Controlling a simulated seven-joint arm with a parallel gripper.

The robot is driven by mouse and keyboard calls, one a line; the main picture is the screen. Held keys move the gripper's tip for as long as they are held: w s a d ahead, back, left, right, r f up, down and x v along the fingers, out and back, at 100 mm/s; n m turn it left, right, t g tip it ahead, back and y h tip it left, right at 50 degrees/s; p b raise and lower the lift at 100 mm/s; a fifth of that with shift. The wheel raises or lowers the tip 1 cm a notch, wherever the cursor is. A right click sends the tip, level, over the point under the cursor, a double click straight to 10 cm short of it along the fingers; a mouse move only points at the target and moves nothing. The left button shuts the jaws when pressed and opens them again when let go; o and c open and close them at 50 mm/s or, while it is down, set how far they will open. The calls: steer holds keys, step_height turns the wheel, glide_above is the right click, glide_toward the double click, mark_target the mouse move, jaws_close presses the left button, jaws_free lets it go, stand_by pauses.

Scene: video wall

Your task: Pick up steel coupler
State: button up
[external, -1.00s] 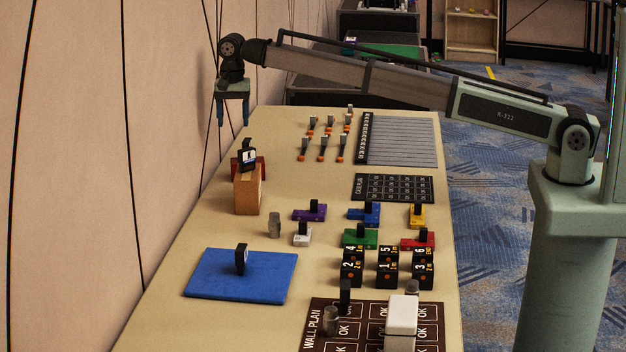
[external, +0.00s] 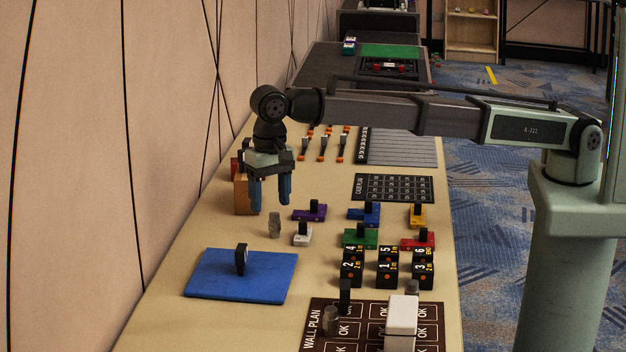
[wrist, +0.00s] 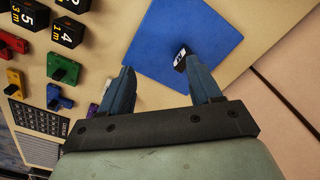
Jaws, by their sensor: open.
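A small upright grey metallic cylinder (external: 274,226), which looks like the steel coupler, stands on the table between the blue mat (external: 265,283) and the white block (external: 302,239). My gripper (external: 270,206) points down with its two blue fingers apart and empty. In the external view its fingertips appear just above the cylinder; the exact height gap is hard to tell. The wrist view shows both open fingers (wrist: 163,92), but I cannot make out the cylinder there. Another grey cylinder (external: 330,321) stands on the wall plan board.
A tan block (external: 243,196) stands behind my gripper, near the wall. Purple (external: 309,215), blue, green, yellow and red knobbed pieces and black numbered cubes (external: 352,268) lie to the right. A dark tagged piece (external: 241,259) stands on the blue mat.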

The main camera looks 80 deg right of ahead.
steer(key=s+a+n, duration=0.2)
steer(key=s+a, duration=0.6)
steer(key=s, duration=0.5)
steer(key=n+t+y, duration=0.3)
steer(key=n+t, duration=0.1)
steer(key=n, duration=1.1)
glide_toward(415, 281)
steer(key=shift+a+x, duration=0.15)
steer(key=shift+x, duration=1.45)
steer(key=shift+a+x, duration=0.15)
steer(key=shift+x, duration=4)
steer(key=shift+d, duration=0.2)
steer(key=shift+c, duration=0.2)
